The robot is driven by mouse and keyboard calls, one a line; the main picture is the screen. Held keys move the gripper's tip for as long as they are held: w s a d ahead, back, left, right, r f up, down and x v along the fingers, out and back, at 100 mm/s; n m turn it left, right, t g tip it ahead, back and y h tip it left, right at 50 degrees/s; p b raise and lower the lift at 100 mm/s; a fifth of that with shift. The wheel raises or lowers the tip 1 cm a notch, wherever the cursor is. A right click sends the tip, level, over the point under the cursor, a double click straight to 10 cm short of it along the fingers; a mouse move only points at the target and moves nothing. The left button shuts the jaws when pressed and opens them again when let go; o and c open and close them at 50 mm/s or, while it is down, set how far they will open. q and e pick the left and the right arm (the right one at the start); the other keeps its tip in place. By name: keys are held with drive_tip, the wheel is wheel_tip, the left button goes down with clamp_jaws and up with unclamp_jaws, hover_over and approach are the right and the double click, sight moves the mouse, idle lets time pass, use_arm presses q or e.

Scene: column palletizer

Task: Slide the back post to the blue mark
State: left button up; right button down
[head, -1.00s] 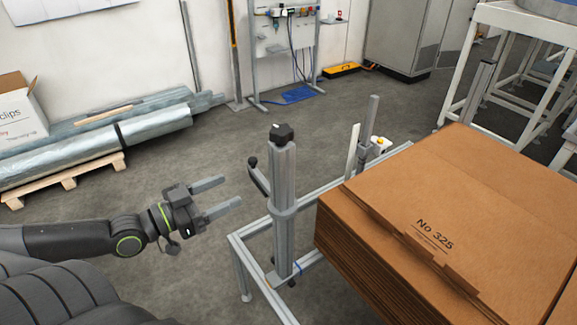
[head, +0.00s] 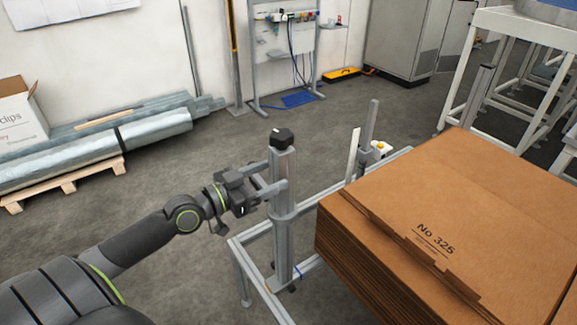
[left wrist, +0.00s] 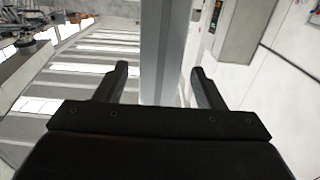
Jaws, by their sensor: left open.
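A grey upright post (head: 283,235) with a black cap (head: 282,138) stands on a low aluminium frame (head: 243,268), left of the cardboard stack. I take it as the back post. A small blue mark (head: 298,269) is on the frame rail just right of the post's foot. My left gripper (head: 280,175) is open around the upper post, one finger on each side. In the left wrist view the post (left wrist: 157,60) stands between the open fingers (left wrist: 160,85). The post's side lever is hidden behind the gripper. My right gripper is not in view.
A stack of brown cardboard (head: 450,200) stands close right of the post. A thinner upright (head: 369,135) and a yellow-topped button box (head: 381,148) are behind. Wrapped rolls on a pallet (head: 68,180) lie at the left. The floor between is clear.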

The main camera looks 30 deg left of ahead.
sight(289, 168)
use_arm(q)
drive_tip(key=shift+p+x, duration=0.4)
drive_tip(key=shift+x, duration=2.65)
drive_tip(key=shift+c, duration=0.2)
clamp_jaws()
drive_tip(key=b+x, duration=0.5)
drive_tip(key=x, duration=0.7)
drive_tip(key=shift+r, duration=0.2)
